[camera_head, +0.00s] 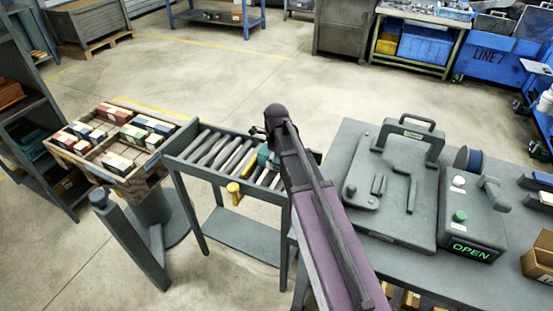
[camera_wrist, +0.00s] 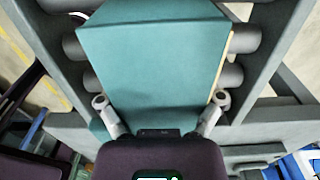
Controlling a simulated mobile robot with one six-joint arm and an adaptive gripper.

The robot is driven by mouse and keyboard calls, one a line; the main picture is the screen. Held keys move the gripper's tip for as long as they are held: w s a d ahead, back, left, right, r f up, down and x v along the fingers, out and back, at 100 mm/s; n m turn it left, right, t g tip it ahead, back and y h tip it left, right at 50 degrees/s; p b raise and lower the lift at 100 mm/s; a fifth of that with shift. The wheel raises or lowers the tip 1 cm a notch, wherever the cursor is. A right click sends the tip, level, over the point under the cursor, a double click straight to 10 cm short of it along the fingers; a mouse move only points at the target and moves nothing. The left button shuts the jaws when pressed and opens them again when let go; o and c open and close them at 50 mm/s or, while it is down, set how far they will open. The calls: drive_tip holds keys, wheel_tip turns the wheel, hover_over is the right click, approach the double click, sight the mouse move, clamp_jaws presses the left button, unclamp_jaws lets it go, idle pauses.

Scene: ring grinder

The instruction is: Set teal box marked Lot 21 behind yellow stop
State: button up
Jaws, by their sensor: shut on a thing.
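The teal box (camera_wrist: 155,65) fills the middle of the wrist view, with rollers showing on both sides of it. My gripper (camera_wrist: 161,98) is shut on it, one finger at each side. In the head view only a small part of the teal box (camera_head: 264,157) shows; my arm hides the rest. It is at the right part of the roller conveyor (camera_head: 182,172), on or just above the rollers; I cannot tell which. The yellow stop (camera_head: 234,192) is on the conveyor's front edge, left of the box. No Lot 21 marking is readable.
A wooden bin of small boxes (camera_head: 88,170) stands left of the conveyor. At right a grey table (camera_head: 350,140) carries a fixture with a handle (camera_head: 412,135) and a control box reading OPEN (camera_head: 470,215). The left rollers look clear.

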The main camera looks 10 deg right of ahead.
drive_tip(key=shift+f, duration=0.15)
drive_tip(key=o, duration=1)
drive_tip(key=shift+c, duration=0.2)
drive_tip(key=shift+r+p, duration=3.95)
drive_tip(key=shift+r, duration=0.1)
